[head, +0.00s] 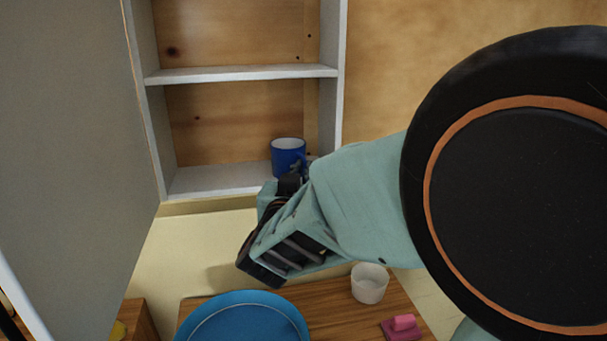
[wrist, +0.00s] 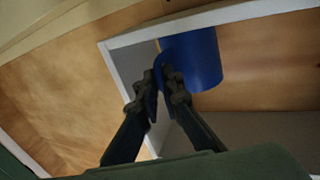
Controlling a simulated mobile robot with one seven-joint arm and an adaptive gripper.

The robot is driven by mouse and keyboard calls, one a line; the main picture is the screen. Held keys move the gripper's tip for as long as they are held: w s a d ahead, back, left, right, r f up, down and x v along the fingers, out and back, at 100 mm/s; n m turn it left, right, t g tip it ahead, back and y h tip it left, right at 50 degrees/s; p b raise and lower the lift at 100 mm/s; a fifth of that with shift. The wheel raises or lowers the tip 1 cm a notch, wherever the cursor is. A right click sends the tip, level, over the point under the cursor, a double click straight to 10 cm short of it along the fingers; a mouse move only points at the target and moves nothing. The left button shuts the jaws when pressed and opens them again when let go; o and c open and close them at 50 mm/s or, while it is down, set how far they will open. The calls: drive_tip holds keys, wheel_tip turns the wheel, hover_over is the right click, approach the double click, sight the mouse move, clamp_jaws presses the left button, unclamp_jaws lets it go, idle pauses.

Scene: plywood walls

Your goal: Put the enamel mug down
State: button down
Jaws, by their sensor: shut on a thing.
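The blue enamel mug (head: 289,158) is upright at the right end of the cabinet's lower compartment, close to the right side panel. Its body also shows in the wrist view (wrist: 203,62). My gripper (wrist: 163,82) is shut on the mug at its near side, where the handle is. In the head view my arm covers the fingertips and the lower right of the mug. I cannot tell for sure whether the mug's base touches the cabinet floor.
The open white cabinet has a middle shelf (head: 240,73) above the mug and a bare floor (head: 215,180) to its left. A grey door (head: 70,130) stands open at left. Below are a blue plate (head: 245,320), a white cup (head: 369,285) and a pink object (head: 402,327).

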drive_tip(key=shift+s+r, duration=0.1)
drive_tip(key=shift+r, duration=0.05)
drive_tip(key=shift+f, duration=0.25)
drive_tip(key=c, duration=2.1)
unclamp_jaws()
drive_tip(key=shift+r, duration=0.15)
